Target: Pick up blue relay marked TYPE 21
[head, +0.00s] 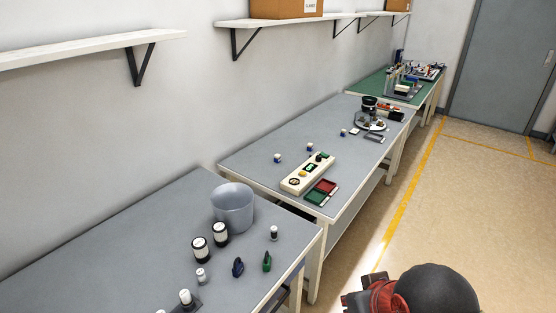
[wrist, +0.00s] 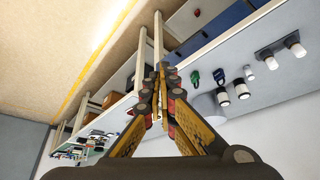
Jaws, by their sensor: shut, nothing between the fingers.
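Small blocks with pale tops and dark blue sides stand apart on the middle table in the head view: a left one (head: 277,158), a middle one (head: 310,147) and a right one (head: 343,132). They may be relays, but they are too small for me to read TYPE 21 on any of them. My gripper (wrist: 160,75) shows in the wrist view, shut and empty, with its fingers together. It is in the air, well away from these blocks. In the wrist view, the fingers hide part of the tables.
The near table (head: 90,265) holds a grey bucket (head: 232,208), black-and-white jars, a blue item (head: 238,267) and a green item (head: 267,261). The middle table has a cream control box (head: 307,173) and red and green trays (head: 321,193). The floor (head: 470,210) at right is clear.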

